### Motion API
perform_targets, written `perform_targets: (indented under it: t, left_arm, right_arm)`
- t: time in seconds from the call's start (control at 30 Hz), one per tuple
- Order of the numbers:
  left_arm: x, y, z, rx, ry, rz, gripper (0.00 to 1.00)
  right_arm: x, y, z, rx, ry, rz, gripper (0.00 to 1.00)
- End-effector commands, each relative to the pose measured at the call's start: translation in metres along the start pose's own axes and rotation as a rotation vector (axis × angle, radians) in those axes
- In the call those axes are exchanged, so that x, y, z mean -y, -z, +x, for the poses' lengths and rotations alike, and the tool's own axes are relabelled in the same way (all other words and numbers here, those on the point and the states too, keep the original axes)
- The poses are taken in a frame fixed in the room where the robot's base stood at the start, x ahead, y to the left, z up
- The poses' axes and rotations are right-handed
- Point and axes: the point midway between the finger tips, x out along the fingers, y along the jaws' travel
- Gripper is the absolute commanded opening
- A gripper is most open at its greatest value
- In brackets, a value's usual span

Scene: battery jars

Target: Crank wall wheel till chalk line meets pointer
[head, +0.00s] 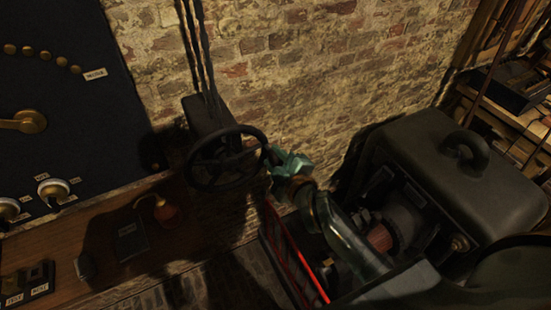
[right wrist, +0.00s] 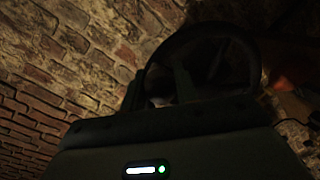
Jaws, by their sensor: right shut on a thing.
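The dark spoked wall wheel (head: 222,154) sits on a dark mount against the brick wall, left of centre in the head view. My right gripper (head: 271,160), on a teal-green hand, is at the right side of the wheel and is shut on its rim. In the right wrist view the wheel (right wrist: 252,58) is a dark ring beyond the gripper (right wrist: 172,88); the contact is too dark to make out. I cannot make out a chalk line or a pointer. My left gripper is not in view.
A dark panel (head: 68,135) with a brass lever (head: 22,121) and knobs stands left. A wooden bench (head: 100,232) runs below it. A large dark machine with a domed cover (head: 445,165) stands right, close to my right arm. Pipes (head: 200,50) rise above the wheel.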

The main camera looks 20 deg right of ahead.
Motion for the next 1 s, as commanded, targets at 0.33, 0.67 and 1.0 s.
perform_targets:
  t: [0.33, 0.67, 1.0]
  left_arm:
    - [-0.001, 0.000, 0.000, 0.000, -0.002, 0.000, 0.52]
    - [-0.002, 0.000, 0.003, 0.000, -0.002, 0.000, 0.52]
    - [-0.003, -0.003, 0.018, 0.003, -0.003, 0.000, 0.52]
  right_arm:
    - [0.002, -0.001, 0.000, 0.002, 0.003, -0.001, 0.51]
    - [0.003, -0.001, -0.027, 0.001, 0.003, -0.001, 0.51]
    - [0.004, -0.002, -0.118, 0.003, 0.006, 0.000, 0.51]
